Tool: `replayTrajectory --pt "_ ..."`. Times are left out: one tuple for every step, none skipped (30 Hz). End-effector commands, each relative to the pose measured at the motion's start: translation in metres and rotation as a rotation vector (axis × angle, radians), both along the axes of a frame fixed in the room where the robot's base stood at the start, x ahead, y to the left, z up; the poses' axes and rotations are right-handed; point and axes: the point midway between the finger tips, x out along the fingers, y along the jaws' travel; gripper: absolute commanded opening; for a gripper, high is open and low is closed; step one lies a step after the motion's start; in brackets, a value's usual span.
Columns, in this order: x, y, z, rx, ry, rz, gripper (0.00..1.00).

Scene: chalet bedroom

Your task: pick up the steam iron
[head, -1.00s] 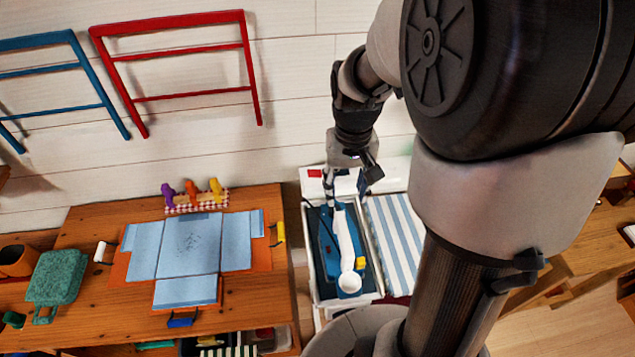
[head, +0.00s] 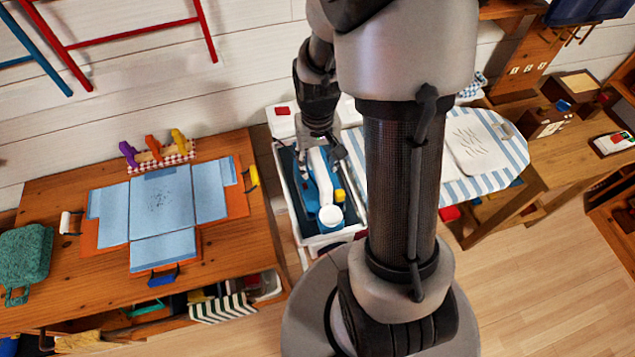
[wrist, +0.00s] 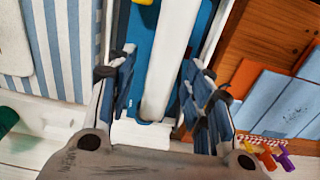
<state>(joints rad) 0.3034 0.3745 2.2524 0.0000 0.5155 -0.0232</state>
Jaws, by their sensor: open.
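The steam iron (head: 326,187), blue with a long white handle and a round white end, lies in a white-rimmed tray (head: 282,198) at the end of the ironing board. In the wrist view its white handle (wrist: 168,62) runs lengthwise between the fingers, with the blue body below it. My gripper (head: 320,148) is over the far end of the iron. In the wrist view the gripper (wrist: 160,80) is open, one finger on each side of the handle, with visible gaps. The far end of the iron is partly hidden by my gripper in the head view.
A striped ironing board (head: 505,165) extends right, partly behind my arm. The floor at lower right is clear.

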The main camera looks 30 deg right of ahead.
Motion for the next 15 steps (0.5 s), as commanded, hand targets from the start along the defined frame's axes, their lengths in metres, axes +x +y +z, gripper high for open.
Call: replayTrajectory --pt "-0.0003 0.0001 -0.0044 0.0 0.001 0.0 0.47" --pt "-0.0002 0.0001 -0.005 0.0 0.0 0.0 0.47" --pt "0.0001 0.0 -0.0053 0.0 0.0 0.0 0.47" --pt "0.0002 -0.0001 -0.0051 0.0 -0.001 0.0 0.47" --pt "0.0002 -0.0001 -0.0048 0.0 -0.001 0.0 0.47" --pt "0.0003 -0.0001 -0.0045 0.0 -0.001 0.0 0.47" --pt "0.0003 -0.0001 -0.0044 0.0 -0.001 0.0 0.47" --pt "0.0002 -0.0001 -0.0043 0.0 -0.001 0.0 0.47" --pt "0.0002 0.0 -0.0043 0.0 -0.001 0.0 0.45" --pt "0.0002 0.0 -0.0043 0.0 -0.001 0.0 0.43" --pt "0.0002 0.0 -0.0043 0.0 -0.001 0.0 0.41" --pt "0.0003 0.0 -0.0042 0.0 -0.001 0.0 0.39" --pt "0.0002 0.0 -0.0042 0.0 -0.001 0.0 0.37" --pt "0.0003 0.0 -0.0042 0.0 -0.001 0.0 0.35" --pt "0.0003 0.0 -0.0042 0.0 -0.001 0.0 0.32"
